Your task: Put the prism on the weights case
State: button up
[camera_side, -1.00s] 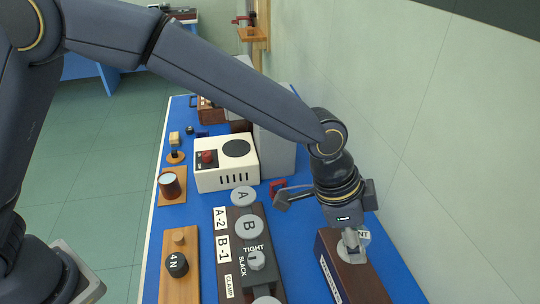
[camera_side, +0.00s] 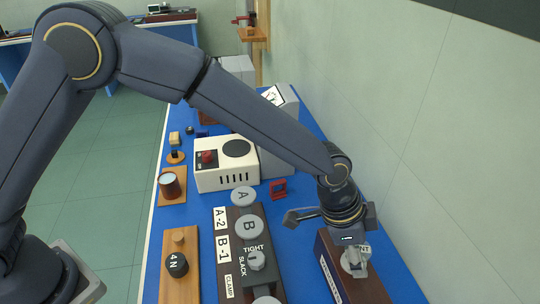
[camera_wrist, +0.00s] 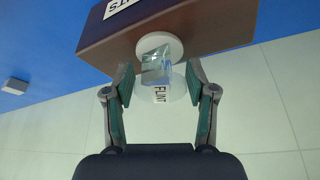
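The prism (camera_wrist: 155,66) is a clear glass block with pale round discs and a FLINT label. In the wrist view it stands between my gripper's (camera_wrist: 160,82) fingertips, with a visible gap on at least the left side. The fingers are spread, so my gripper is open around it. The weights case (camera_side: 352,287) is a long dark brown wooden box at the right of the bench. My gripper (camera_side: 354,268) is low over its top in the side view, mostly hiding the prism. The case (camera_wrist: 200,30) also shows behind the prism in the wrist view. Whether the prism touches the lid is unclear.
The clamp board (camera_side: 236,270) with round A and B discs lies left of the case. A cream box (camera_side: 227,180), a small red item (camera_side: 278,189) and a wooden plate with a 4N knob (camera_side: 177,265) stand nearby. The wall (camera_side: 450,160) is close on the right.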

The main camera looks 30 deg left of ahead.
jog(key=shift+o, duration=0.9)
jog(key=shift+r, duration=0.4)
jog(key=v, duration=1.2)
jog(key=a+r+n+t+y, duration=0.15)
jog(key=a+r+n, duration=0.35)
jog(key=a, duration=0.8)
jog(key=s+a+r+n+t+y, duration=0.1)
jog(key=s+a+n, duration=0.3)
jog(key=s+a, duration=0.3)
jog(key=s+a+n+t+y, duration=0.1)
jog(key=s+a+n, duration=0.3)
jog(key=a, duration=1.2)
jog(key=s, duration=0.4)
jog(key=shift+a+r+n+y, duration=0.3)
jog(key=shift+a+r+y, duration=0.05)
jog(key=shift+a, duration=0.05)
